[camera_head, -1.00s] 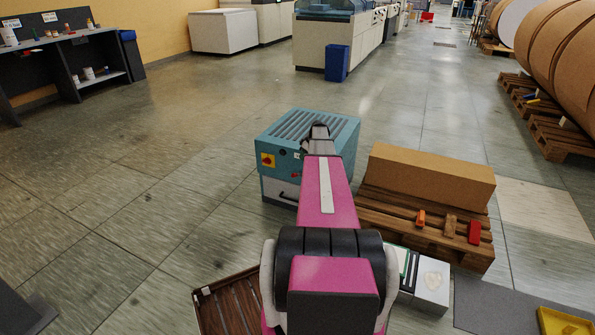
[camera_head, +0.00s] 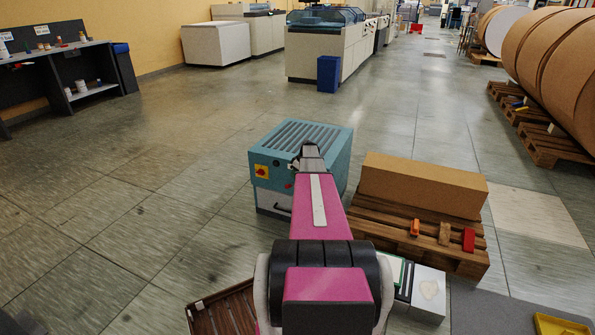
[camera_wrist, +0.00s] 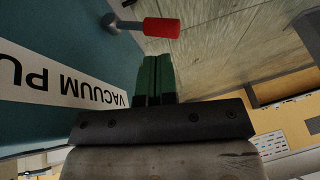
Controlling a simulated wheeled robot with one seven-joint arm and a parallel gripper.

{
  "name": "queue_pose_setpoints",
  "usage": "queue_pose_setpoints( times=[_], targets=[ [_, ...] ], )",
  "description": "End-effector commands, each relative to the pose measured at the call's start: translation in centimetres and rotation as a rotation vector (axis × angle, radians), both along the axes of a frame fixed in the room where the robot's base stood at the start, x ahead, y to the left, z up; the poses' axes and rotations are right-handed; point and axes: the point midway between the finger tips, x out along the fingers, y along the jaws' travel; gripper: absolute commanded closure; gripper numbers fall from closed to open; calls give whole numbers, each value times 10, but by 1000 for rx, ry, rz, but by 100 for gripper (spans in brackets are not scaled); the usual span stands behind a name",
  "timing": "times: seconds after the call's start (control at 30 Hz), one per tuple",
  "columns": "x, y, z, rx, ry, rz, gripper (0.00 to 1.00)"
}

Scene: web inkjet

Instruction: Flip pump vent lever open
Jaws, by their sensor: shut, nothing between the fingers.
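The vacuum pump is a teal box with a slatted top (camera_head: 330,135) in the head view, standing on the floor ahead of me. In the wrist view its teal face (camera_wrist: 60,40) carries a white label (camera_wrist: 55,85) reading "VACUUM PU". The vent lever has a red grip (camera_wrist: 163,27) on a thin metal rod that comes from the pump face at top left. My gripper (camera_wrist: 155,58) has green fingers, shut together and empty. The fingertips are close to the red grip, with a small gap between them in the picture. In the head view my arm hides part of the pump.
A pallet (camera_head: 430,245) with a brown carton (camera_head: 425,185) and small coloured items stands right of the pump. A dark slatted tray (camera_head: 225,312) lies at the lower left. The floor left of the pump is clear.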

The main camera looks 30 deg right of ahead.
Motion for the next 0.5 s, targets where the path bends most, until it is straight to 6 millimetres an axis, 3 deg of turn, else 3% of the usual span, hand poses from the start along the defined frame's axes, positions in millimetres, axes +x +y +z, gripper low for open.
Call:
queue_pose_setpoints(
  times=[0.2, 0.5],
  targets=[
    [9, 12, -33, 1, 0, 0, 100],
    [11, 17, -42, 0, -1, -1, 100]
  ],
)
